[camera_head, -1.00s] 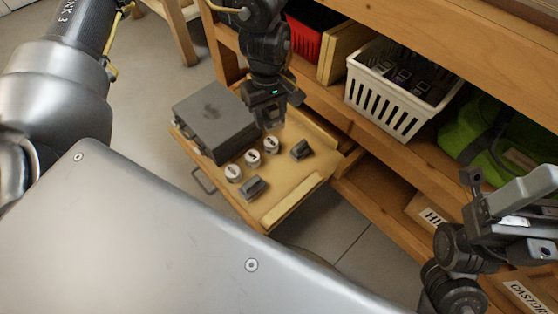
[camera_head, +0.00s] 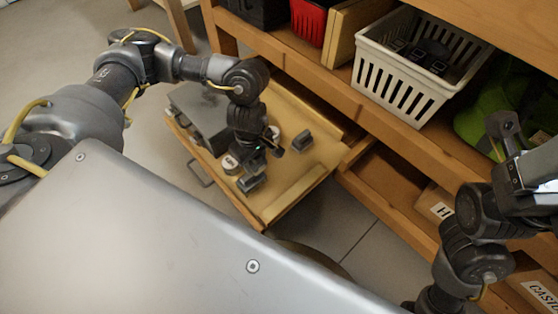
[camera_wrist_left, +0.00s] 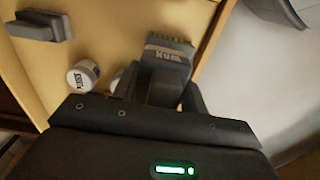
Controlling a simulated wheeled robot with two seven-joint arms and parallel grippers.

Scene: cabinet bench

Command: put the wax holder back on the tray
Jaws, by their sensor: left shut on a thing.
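The wax holder, a dark grey block with lettering on its face (camera_wrist_left: 168,55), is between the fingers of my left gripper in the left wrist view. My left gripper (camera_head: 247,170) is shut on it, low over the front part of the pull-out wooden tray (camera_head: 300,180). The block also shows below the gripper in the head view (camera_head: 251,185). I cannot tell whether it touches the tray floor. My right gripper (camera_head: 520,150) is at the right edge, partly cut off; its jaws are unclear.
On the tray are a second grey block (camera_head: 302,140), round white-topped tins (camera_head: 230,164) and a large grey box (camera_head: 200,112), partly hidden by my arm. A white basket (camera_head: 405,80) and a green bag (camera_head: 495,105) are on the shelf.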

